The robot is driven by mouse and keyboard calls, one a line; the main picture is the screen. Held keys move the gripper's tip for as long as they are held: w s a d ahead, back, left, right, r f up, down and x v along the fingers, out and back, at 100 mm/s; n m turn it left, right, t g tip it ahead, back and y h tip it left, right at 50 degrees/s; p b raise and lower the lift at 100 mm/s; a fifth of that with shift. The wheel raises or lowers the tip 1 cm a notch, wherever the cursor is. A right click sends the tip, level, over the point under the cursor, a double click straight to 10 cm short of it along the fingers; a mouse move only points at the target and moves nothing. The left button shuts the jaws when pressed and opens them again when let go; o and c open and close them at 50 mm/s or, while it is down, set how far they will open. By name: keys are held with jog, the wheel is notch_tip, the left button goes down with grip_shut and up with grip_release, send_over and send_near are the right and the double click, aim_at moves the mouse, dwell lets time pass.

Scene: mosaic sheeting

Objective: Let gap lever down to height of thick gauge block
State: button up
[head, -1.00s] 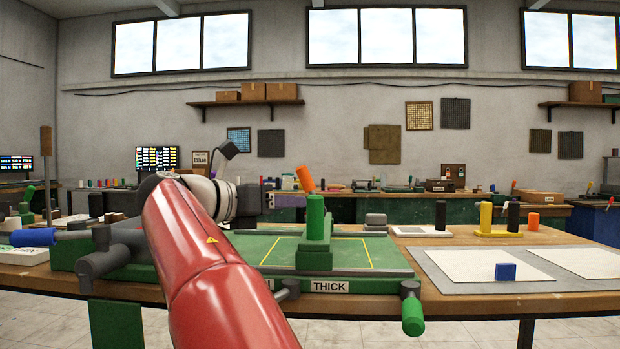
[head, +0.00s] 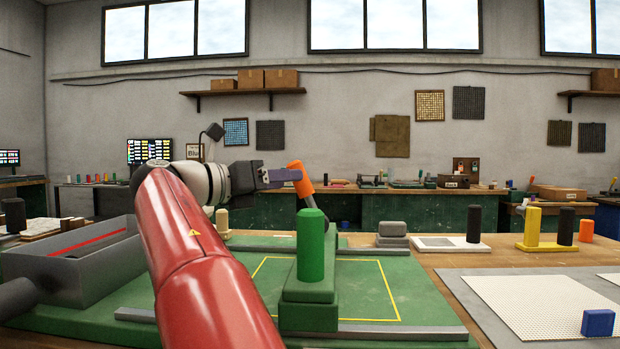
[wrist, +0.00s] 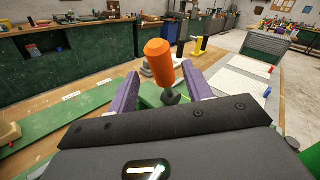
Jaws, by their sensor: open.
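The gap lever shows as an orange grip on a dark stem (head: 300,178), tilted, behind the green post in the head view. In the wrist view the orange grip (wrist: 161,62) stands between and beyond my purple fingers. My gripper (wrist: 162,80) is open, with a finger on each side of the lever; I cannot tell whether either touches it. In the head view its purple finger (head: 284,175) overlaps the grip's left side. The lever's foot is hidden behind the green post. No block marked as the thick gauge block can be made out now.
A green post on a stepped block (head: 310,245) stands on the green bed (head: 235,272), near my arm. A grey tray (head: 75,262) is at left. Stacked grey blocks (head: 392,233), a black peg (head: 474,223) and a yellow stand (head: 533,230) sit to the right.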

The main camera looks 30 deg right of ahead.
aim_at(308, 196)
jog(key=d, duration=0.6)
jog(key=shift+w+d, duration=0.4)
grip_shut()
